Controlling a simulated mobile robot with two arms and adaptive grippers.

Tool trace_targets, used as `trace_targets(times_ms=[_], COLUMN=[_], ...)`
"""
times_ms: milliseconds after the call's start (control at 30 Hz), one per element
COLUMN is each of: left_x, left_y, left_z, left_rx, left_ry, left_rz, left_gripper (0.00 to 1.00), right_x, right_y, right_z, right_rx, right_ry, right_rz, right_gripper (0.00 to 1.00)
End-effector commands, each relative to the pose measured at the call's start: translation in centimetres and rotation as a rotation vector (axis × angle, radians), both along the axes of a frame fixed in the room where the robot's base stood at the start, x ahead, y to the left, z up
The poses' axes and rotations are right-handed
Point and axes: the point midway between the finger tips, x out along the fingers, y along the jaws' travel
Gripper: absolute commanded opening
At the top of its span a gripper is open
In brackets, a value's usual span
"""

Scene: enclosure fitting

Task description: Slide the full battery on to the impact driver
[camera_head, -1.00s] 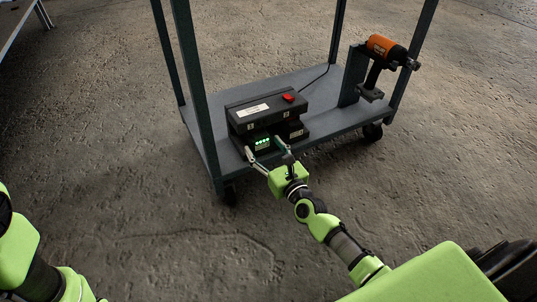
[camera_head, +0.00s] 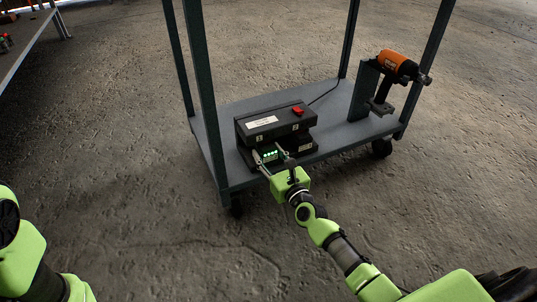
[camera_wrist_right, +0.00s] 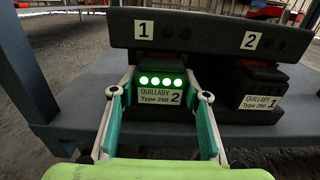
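The gripper also shows in the head view (camera_head: 271,158). The orange and black impact driver (camera_head: 399,66) hangs at a grey upright holder at the cart's right end. My left gripper is out of view; only my left arm shows.
A second battery (camera_wrist_right: 260,92), labelled 1, sits in bay 2 with no lights showing. The charger has a red switch (camera_head: 298,111) and stands on the cart's lower shelf (camera_head: 335,121). Cart posts (camera_head: 203,90) rise around it. Bare shelf lies between charger and driver holder.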

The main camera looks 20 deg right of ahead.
Motion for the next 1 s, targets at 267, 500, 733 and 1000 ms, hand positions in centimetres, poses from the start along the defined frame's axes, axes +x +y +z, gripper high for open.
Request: trace_targets(times_ms=[267, 500, 733, 1000], left_x=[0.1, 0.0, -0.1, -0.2], left_y=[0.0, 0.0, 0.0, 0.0], left_z=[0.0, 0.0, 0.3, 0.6], left_rx=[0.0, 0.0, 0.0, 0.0], left_ry=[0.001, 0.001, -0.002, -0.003], left_rz=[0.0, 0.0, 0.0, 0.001], left_gripper=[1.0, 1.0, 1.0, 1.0], right_x=[0.1, -0.1, -1.0, -2.2], right_y=[-0.1, -0.1, -0.1, -0.2], right_z=[0.4, 0.3, 0.3, 0.3], right_rx=[0.0, -0.001, -0.002, -0.002], right_ry=[-0.007, -0.006, -0.005, -0.005], right_rz=[-0.002, -0.002, -0.001, -0.002], right_gripper=[0.08, 0.08, 0.08, 0.08])
